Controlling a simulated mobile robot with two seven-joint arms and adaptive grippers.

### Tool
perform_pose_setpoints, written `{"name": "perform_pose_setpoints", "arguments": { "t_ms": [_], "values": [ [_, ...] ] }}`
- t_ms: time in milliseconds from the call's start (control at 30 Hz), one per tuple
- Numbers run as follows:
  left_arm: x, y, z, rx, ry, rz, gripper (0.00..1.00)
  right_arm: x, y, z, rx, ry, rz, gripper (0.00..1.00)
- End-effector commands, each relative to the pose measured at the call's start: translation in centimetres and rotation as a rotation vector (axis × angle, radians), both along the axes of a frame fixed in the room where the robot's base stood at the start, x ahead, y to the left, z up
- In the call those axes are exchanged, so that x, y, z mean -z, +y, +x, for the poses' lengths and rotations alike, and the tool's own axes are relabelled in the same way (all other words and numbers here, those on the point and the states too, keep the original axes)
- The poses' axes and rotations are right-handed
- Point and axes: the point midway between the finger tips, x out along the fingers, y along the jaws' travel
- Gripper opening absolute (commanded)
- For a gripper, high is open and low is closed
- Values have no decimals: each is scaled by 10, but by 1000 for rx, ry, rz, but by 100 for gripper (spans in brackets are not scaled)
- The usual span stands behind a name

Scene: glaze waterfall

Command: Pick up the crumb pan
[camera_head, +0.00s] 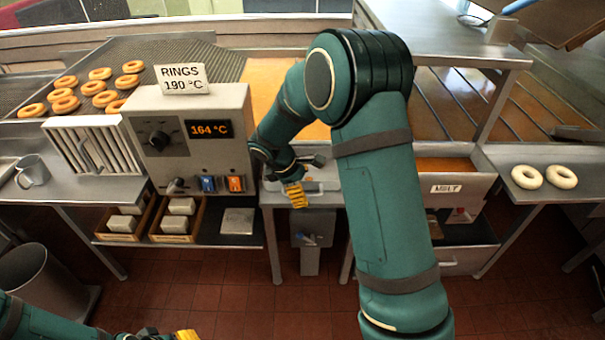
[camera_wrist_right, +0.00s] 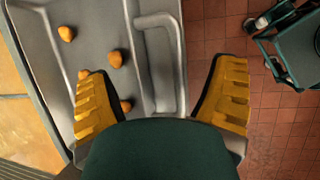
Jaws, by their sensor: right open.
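The crumb pan is a grey metal tray (camera_wrist_right: 95,20) with several orange-brown crumbs in it, filling the upper left of the right wrist view. Its U-shaped handle (camera_wrist_right: 180,65) is on the side facing the floor. In the head view the pan (camera_head: 322,198) is partly hidden by my right arm. My right gripper (camera_wrist_right: 160,85) is open and empty, its yellow fingers on either side of the handle, one over the pan and one over the floor. I cannot tell whether they touch it. My left gripper (camera_head: 180,336) is at the bottom edge, cut off.
A control box (camera_head: 200,105) reading 164 °C stands left of the pan. Rings lie on a mesh rack (camera_head: 150,50) behind. A mug (camera_head: 32,172) is at far left, above a bin (camera_head: 40,285). Two pale rings (camera_head: 545,177) lie at right. The red tiled floor (camera_head: 230,290) is open.

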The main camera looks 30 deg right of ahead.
Motion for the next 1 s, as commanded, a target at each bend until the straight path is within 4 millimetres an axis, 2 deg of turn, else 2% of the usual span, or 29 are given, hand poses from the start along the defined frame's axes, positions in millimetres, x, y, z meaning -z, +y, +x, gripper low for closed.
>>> {"name": "perform_pose_setpoints", "arguments": {
  "t_ms": [100,367,400,567,600,633,867,1000],
  "values": [
    [2,0,0,0,0,0,47,12,-5,-1,0,2,0,84],
    [2,0,0,0,0,0,47,14,-6,-1,-1,0,1,84],
    [2,0,0,0,0,0,47,14,-6,-1,-1,0,1,80],
    [1,0,0,0,0,0,47,14,-5,-1,-1,0,1,24],
    [1,0,0,0,0,0,47,14,-5,-1,-1,0,1,10],
    [1,0,0,0,0,0,47,14,-5,-1,-1,-1,2,3],
    [1,0,0,0,0,0,47,13,-5,0,-1,-2,1,2],
    [0,0,0,0,0,0,47,4,-5,0,-1,-4,1,2]
  ]
}}
